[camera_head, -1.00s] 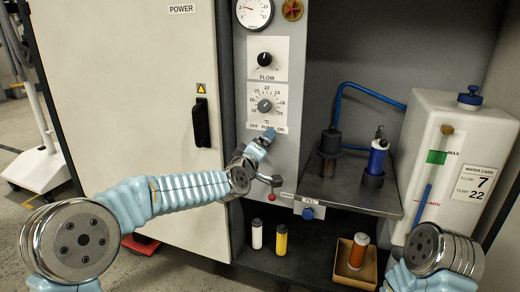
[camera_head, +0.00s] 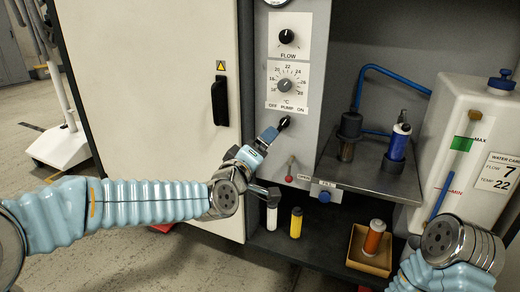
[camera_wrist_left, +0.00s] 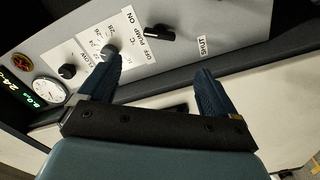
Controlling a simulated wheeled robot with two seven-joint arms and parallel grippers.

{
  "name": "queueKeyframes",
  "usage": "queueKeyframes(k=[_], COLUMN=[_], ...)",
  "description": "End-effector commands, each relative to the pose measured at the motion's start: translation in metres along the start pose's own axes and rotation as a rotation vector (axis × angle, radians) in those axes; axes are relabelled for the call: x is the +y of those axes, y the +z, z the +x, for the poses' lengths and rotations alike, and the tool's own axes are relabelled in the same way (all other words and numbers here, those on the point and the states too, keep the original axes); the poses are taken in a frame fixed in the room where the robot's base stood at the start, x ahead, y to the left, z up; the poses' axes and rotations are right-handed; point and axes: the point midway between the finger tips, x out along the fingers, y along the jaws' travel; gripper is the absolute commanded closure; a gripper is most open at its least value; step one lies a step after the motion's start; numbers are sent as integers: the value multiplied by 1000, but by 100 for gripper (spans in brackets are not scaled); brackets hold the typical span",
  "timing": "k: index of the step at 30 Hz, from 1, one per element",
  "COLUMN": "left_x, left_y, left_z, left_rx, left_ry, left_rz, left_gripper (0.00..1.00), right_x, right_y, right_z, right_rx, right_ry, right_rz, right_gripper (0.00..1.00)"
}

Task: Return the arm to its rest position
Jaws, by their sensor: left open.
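My left arm (camera_head: 130,200) reaches in from the left in the head view. Its gripper (camera_head: 269,134) is in front of the lower control panel, just left of and below the black pump switch (camera_head: 284,122). In the left wrist view the two dark blue fingers (camera_wrist_left: 158,68) are spread with nothing between them. The pump switch (camera_wrist_left: 160,32) shows beyond the fingertips, apart from them, beside its OFF, PUMP, ON label. My right arm (camera_head: 450,245) shows at the lower right; its gripper is out of view.
The panel also carries a temperature dial (camera_head: 284,86) and a flow knob (camera_head: 287,36). A cabinet door (camera_head: 150,90) with a black handle (camera_head: 220,101) stands at left. A shelf (camera_head: 370,175) holds a blue cylinder, beside a white tank (camera_head: 465,125). A small red lever (camera_head: 290,168) sits below the gripper.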

Motion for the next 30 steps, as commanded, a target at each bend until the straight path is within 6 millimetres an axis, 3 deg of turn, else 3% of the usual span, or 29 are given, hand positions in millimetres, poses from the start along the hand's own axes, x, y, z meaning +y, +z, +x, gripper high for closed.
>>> queueKeyframes(k=[5, 8, 11, 14, 17, 18, 21, 24, 27, 30], left_x=[-2, -20, -67, -137, -208, -234, -286, -317, -332, -337], left_y=[1, 9, 30, 64, 104, 121, 160, 193, 217, 231], left_z=[1, 4, 5, -7, -41, -60, -119, -182, -235, -270], left_rx=[-3, -33, -109, -242, -409, -483, -675, -857, -1004, -1099], left_ry=[-4, -46, -150, -297, -445, -501, -619, -702, -751, -773], left_rz=[1, 19, 63, 125, 180, 196, 223, 229, 221, 211], left_gripper=[8, 8, 8, 8, 8, 8, 8, 8, 8, 8], right_x=[0, -3, -8, -15, -22, -25, -32, -38, -42, -44], right_y=[0, 0, 0, 0, 1, 1, 2, 2, 3, 3], right_z=[-1, -7, -20, -37, -54, -60, -77, -90, -99, -103], right_rx=[0, 0, 0, 0, 0, -1, -2, -2, -3, -3], right_ry=[0, 0, 0, -1, -1, -1, -2, -2, -2, -2], right_rz=[0, 0, -1, -3, -5, -6, -8, -10, -11, -12], right_gripper=[48, 48, 48, 48, 48, 48, 48, 48, 48, 48])
